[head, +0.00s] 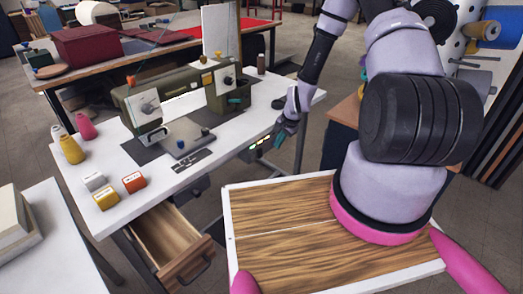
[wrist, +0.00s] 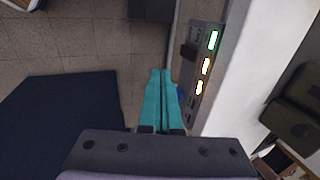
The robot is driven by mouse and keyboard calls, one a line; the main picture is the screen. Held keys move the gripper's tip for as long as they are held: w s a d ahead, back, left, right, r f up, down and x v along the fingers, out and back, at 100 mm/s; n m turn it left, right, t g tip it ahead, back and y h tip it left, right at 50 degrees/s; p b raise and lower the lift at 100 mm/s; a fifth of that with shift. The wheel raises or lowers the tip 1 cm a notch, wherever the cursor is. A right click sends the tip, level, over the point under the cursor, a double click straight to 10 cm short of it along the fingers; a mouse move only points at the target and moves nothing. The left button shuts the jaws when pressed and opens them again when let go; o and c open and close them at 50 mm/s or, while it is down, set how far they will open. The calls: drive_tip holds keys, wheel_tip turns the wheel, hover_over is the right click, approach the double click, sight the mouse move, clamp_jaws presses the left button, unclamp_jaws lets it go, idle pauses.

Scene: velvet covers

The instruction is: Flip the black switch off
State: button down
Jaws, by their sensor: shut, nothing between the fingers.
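The control panel (wrist: 207,45) is a grey strip under the table edge, with several lit rectangles, one green-edged and others orange-yellow. A black switch (wrist: 188,50) sits on its left side in the wrist view; I cannot tell its position. In the head view the panel (head: 257,150) hangs below the right front edge of the sewing table. My gripper (wrist: 160,72) has teal fingers that are shut and empty. The fingertips are beside the panel, left of and below the switch in the wrist view. A blue part (wrist: 181,93) is partly hidden by the fingers. In the head view my gripper (head: 281,137) is just right of the panel.
The white sewing table (head: 224,133) carries a green sewing machine (head: 150,103) and thread spools. An open wooden drawer (head: 176,243) juts out below its front left. A dark blue surface (wrist: 60,120) lies at the lower left of the wrist view. Grey floor is free beyond.

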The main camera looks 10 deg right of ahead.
sight(260, 153)
drive_tip(key=shift+a, duration=0.1)
drive_tip(key=shift+w+a+f, duration=0.7)
drive_tip(key=shift+w+f, duration=0.3)
drive_tip(key=shift+f, duration=0.65)
drive_tip(key=shift+w+a+f, duration=0.75)
drive_tip(key=shift+w+f, duration=0.25)
drive_tip(key=shift+f, duration=0.6)
drive_tip(key=shift+w+a+f, duration=0.7)
drive_tip(key=shift+w+f, duration=0.3)
drive_tip(key=shift+f, duration=0.65)
